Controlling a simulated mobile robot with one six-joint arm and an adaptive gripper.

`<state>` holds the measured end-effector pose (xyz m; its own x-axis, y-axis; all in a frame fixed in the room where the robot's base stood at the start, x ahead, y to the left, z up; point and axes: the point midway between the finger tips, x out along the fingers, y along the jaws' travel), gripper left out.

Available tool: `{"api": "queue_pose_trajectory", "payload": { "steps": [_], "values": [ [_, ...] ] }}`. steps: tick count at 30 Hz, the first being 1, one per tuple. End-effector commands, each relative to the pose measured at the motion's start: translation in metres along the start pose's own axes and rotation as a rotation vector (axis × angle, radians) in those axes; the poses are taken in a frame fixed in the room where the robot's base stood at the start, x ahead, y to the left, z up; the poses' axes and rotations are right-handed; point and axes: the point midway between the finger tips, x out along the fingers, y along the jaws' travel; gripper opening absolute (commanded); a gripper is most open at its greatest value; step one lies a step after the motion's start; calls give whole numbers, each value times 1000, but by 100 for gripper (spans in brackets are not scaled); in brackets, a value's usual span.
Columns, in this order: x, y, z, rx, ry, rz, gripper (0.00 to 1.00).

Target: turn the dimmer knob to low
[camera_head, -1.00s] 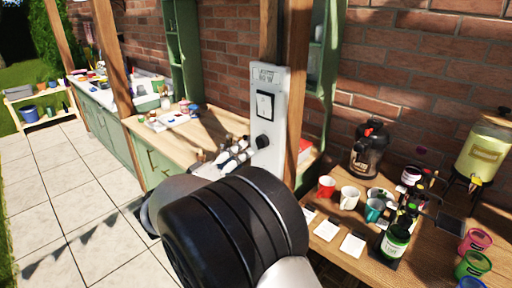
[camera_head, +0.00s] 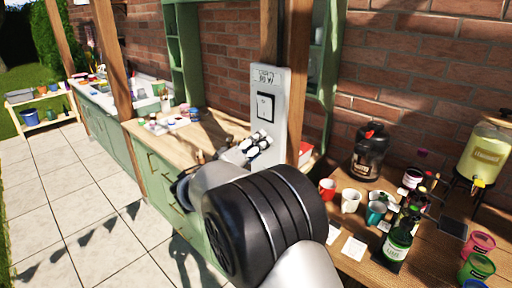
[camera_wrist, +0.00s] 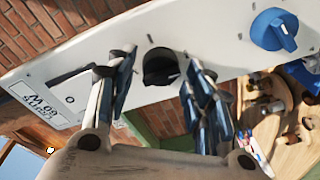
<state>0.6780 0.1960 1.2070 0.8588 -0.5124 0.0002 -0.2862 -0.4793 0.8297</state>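A white wall panel (camera_head: 271,76) is fixed to the wooden post. In the wrist view the panel (camera_wrist: 203,40) lies tilted and carries a black knob (camera_wrist: 160,66) and a blue knob (camera_wrist: 273,29), both with small marks around them. I see no label telling which is the dimmer. My gripper (camera_wrist: 161,60) is open, with one fingertip on each side of the black knob; I cannot tell whether they touch it. In the head view my gripper (camera_head: 257,143) is in front of the panel's lower part and hides both knobs there.
A rocker switch (camera_head: 265,105) sits higher on the panel. To the right, a wooden table (camera_head: 362,272) holds mugs, bottles and a yellow drink dispenser (camera_head: 487,150). A green-fronted counter (camera_head: 165,145) stands to the left. The tiled floor (camera_head: 60,220) is open.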

Motion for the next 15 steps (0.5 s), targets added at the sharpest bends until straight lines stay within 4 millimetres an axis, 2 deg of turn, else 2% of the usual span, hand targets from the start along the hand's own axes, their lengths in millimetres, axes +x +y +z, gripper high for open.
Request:
{"api": "queue_pose_trajectory", "payload": {
  "steps": [2,15],
  "values": [
    [0,0,0,0,0,0,40],
    [0,0,0,1,0,0,10]
  ]
}}
